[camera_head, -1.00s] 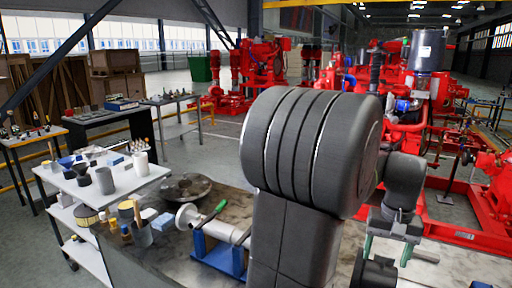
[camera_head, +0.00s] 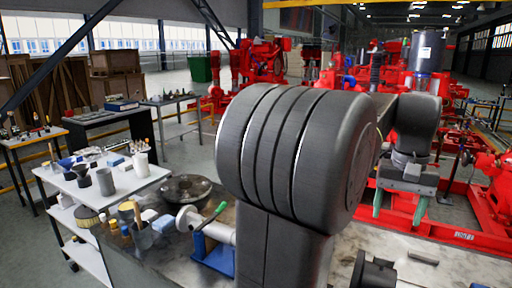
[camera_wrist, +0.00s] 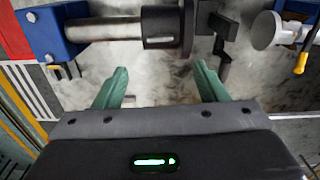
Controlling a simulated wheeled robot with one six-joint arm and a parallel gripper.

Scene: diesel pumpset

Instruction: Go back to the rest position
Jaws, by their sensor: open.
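My gripper (camera_head: 399,207) is on the right side in the head view, above the grey workbench (camera_head: 405,245). Its two green fingers are spread apart with nothing between them. In the wrist view my gripper (camera_wrist: 158,88) also shows open and empty, with the worn bench top (camera_wrist: 150,75) beyond the fingers. My dark grey arm fills the middle of the head view and hides part of the bench.
A blue stand with a white cylinder (camera_head: 222,232) and green handle is on the bench. A round dark flange (camera_head: 186,188) lies behind it. A dark fitting (camera_head: 375,270) is below my gripper. Left is a white cart (camera_head: 80,188); red pumpsets (camera_head: 490,190) stand behind.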

